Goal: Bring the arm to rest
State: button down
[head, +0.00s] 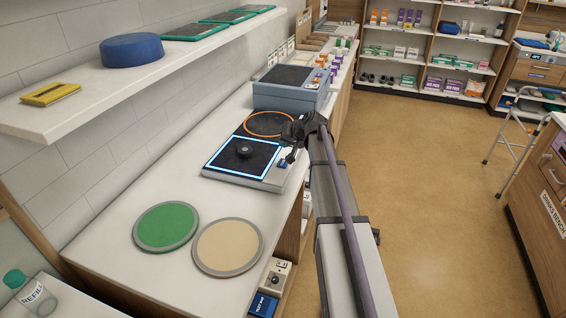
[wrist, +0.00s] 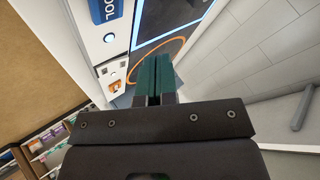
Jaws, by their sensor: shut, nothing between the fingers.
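My gripper (head: 291,153) is at the right edge of the counter in the head view, beside a flat device with two panels. In the wrist view my gripper (wrist: 155,62) shows its two dark green fingers close together, with nothing between them. Part of the device and the orange ring (wrist: 172,42) also show in the wrist view.
A green disc (head: 165,226) and a beige disc (head: 228,247) lie on the near counter (head: 110,243). A blue-grey machine (head: 290,88) stands beyond the device. A shelf (head: 70,112) overhangs at left. Open floor (head: 430,170) lies to the right.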

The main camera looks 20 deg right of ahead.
dwell(0.3)
jog(key=shift+s+a+f, duration=0.1)
jog(key=shift+s+f, duration=0.05)
jog(key=shift+s, duration=0.15)
jog(key=s+a+f+g, duration=0.1)
jog(key=s+a, duration=0.1)
jog(key=s, duration=0.3)
jog(key=s+a+f+g, duration=0.1)
jog(key=s+a+g, duration=0.1)
jog(key=s, duration=0.3)
jog(key=s+a+f+n+g+h, duration=0.1)
jog(key=s+a+f+g, duration=0.1)
jog(key=s+a, duration=0.2)
jog(key=shift+s+a, duration=0.25)
jog(key=shift+s, duration=0.6)
jog(key=s+a+n+g, duration=0.1)
jog(key=s+a, duration=0.3)
jog(key=s, duration=0.1)
jog(key=s+a+n+g+h, duration=0.1)
jog(key=s+a, duration=0.4)
jog(key=s+a+n+g+h, duration=0.1)
jog(key=s+a, duration=0.4)
jog(key=shift+s+f+n+g, duration=0.3)
jog(key=shift+s+f, duration=0.1)
jog(key=shift+w, duration=0.15)
dwell(3.1)
